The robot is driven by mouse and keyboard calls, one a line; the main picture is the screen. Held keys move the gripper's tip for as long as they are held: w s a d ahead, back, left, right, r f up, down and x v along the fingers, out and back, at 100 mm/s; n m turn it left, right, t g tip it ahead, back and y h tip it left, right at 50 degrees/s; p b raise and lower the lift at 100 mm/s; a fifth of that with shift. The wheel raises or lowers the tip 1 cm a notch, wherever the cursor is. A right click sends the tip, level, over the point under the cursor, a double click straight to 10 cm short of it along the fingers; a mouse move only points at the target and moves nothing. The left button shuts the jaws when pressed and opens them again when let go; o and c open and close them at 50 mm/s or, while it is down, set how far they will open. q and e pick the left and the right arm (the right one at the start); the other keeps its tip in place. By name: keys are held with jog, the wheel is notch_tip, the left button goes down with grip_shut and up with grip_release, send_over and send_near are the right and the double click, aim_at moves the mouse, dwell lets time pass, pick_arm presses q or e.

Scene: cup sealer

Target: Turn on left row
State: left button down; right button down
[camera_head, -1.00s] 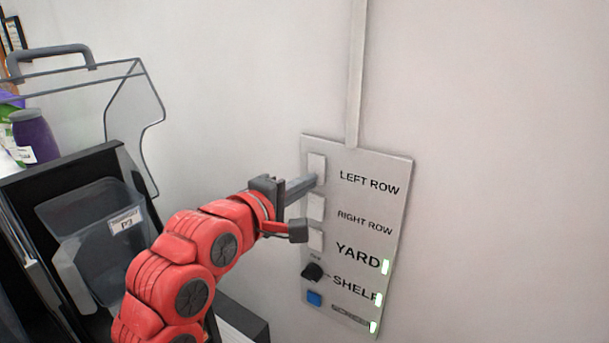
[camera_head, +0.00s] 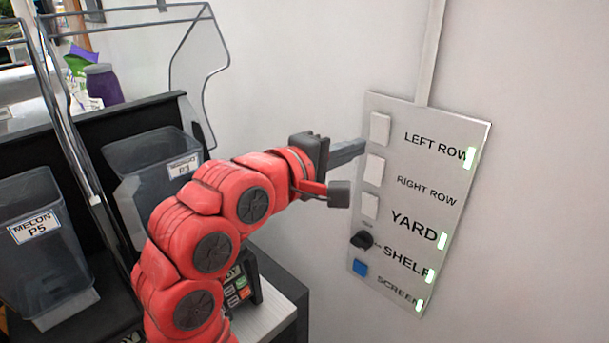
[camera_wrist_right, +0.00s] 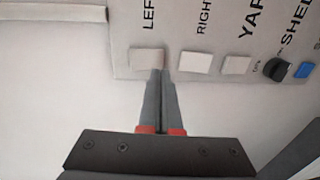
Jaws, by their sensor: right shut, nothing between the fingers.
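The grey switch panel (camera_head: 455,185) is on the wall, with white switches beside the labels. The LEFT ROW switch (camera_head: 380,129) is the top one; it also shows in the right wrist view (camera_wrist_right: 146,59). A green light (camera_head: 470,156) glows beside the LEFT ROW label. My right gripper (camera_head: 362,147) is shut and empty. Its tips are close to the lower edge of the LEFT ROW switch, also in the right wrist view (camera_wrist_right: 159,72); I cannot tell whether they touch. My left gripper is out of view.
Below are the RIGHT ROW switch (camera_head: 374,170), YARD switch (camera_head: 370,206), a black knob (camera_head: 362,240) and a blue button (camera_head: 360,268). Green lights also glow by YARD, SHELF and SCREEN. Containers (camera_head: 45,240) and a card terminal (camera_head: 240,287) stand at left.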

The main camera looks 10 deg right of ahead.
jog(key=b+v, duration=0.5)
jog(key=v, duration=0.8)
jog(key=shift+a, duration=0.25)
jog(key=shift+f, duration=0.2)
